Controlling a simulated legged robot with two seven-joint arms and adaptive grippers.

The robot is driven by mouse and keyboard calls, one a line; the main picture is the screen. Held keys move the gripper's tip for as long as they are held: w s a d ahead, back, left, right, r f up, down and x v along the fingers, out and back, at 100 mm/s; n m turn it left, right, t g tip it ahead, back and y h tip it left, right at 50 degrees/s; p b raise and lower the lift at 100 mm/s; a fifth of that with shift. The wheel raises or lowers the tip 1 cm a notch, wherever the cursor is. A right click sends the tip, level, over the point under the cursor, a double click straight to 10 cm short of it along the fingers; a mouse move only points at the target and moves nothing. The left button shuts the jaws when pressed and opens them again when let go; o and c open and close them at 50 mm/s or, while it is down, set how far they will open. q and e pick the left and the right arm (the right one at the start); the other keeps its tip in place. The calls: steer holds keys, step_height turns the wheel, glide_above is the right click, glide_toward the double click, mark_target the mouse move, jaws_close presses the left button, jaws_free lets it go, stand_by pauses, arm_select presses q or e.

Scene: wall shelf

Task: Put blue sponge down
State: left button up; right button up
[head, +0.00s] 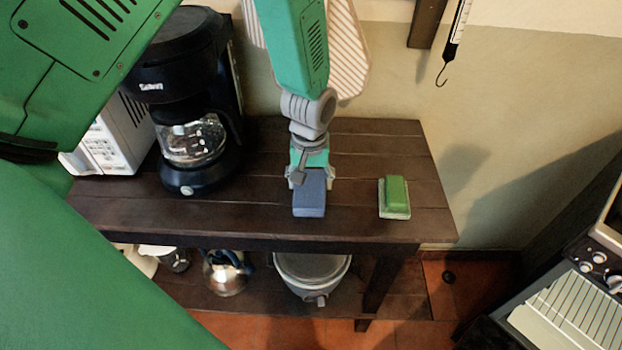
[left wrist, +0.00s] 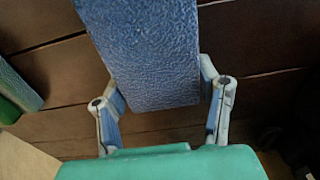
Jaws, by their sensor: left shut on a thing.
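The blue sponge (head: 309,194) is at the front middle of the dark wooden table (head: 350,222). My left gripper (head: 310,178) comes down from above and is shut on the sponge, with one finger on each side. In the left wrist view the blue sponge (left wrist: 150,55) fills the upper middle, between the fingers of my left gripper (left wrist: 165,105). The sponge is at or very close to the table top; I cannot tell whether it touches. My right gripper is not in view.
A green sponge (head: 395,195) lies to the right on the table. A black coffee maker (head: 190,110) and a white microwave (head: 112,140) stand at the left. A pot (head: 312,270) and a kettle (head: 226,272) are on the lower shelf. The table's back right is clear.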

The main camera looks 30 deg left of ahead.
mark_target(310, 179)
arm_select(q)
steer(key=shift+f, duration=0.15)
steer(key=o, duration=1)
steer(key=shift+d, duration=0.1)
steer(key=shift+r, duration=0.25)
steer(key=r, duration=1.2)
steer(key=shift+s+d+p, duration=0.15)
steer(key=shift+s+p, duration=0.15)
steer(key=shift+f, duration=0.1)
